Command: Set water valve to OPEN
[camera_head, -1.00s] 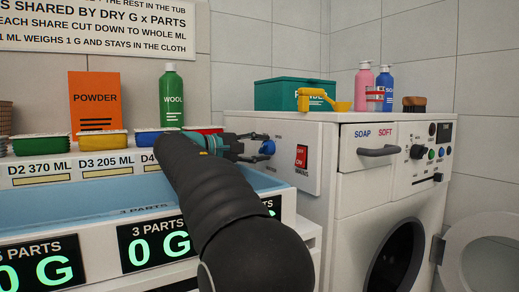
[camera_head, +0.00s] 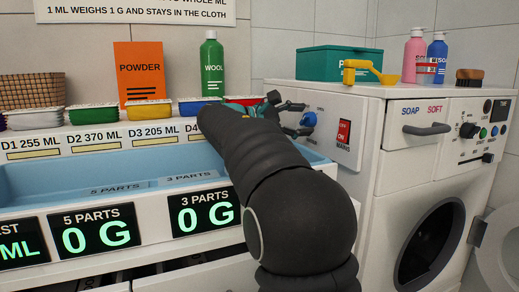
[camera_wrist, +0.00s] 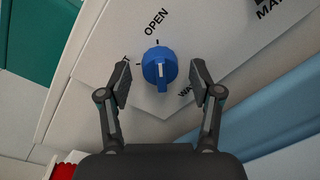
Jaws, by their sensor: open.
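The water valve is a round blue knob (camera_wrist: 160,68) on a white panel. It also shows in the head view (camera_head: 308,119), left of the red mains switch. Another label at left is mostly hidden by a finger, as is part of the lower right label. My gripper (camera_wrist: 160,86) is open, one finger on each side of the knob, with visible gaps. It also shows in the head view (camera_head: 297,118).
The red mains switch (camera_head: 344,131) is close right of the knob. A green box (camera_head: 330,62) and a yellow scoop (camera_head: 360,66) stand on top. A blue tub (camera_head: 50,172) lies left, and a washing machine (camera_head: 425,210) stands right.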

